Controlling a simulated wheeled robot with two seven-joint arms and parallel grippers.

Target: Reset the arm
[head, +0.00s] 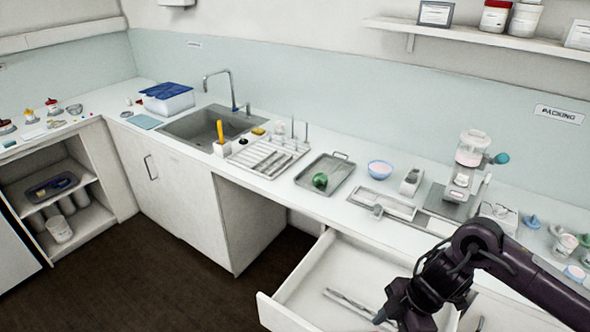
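My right arm comes in from the lower right, dark purple-black and bent at the elbow. Its gripper (384,314) is low over the open drawer (318,270), near the bottom edge of the head view. The fingers are small, dark and partly cut off, so I cannot tell whether they are open or shut. A thin grey utensil (350,302) lies in the drawer to the left of the gripper. My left gripper is out of view.
The counter above holds a tray with a green ball (320,180), a pink-blue bowl (380,169), a scale-like tray (382,202) and a mill machine (467,170). A sink (200,128) and drying rack (268,157) are farther left. The floor left of the drawer is clear.

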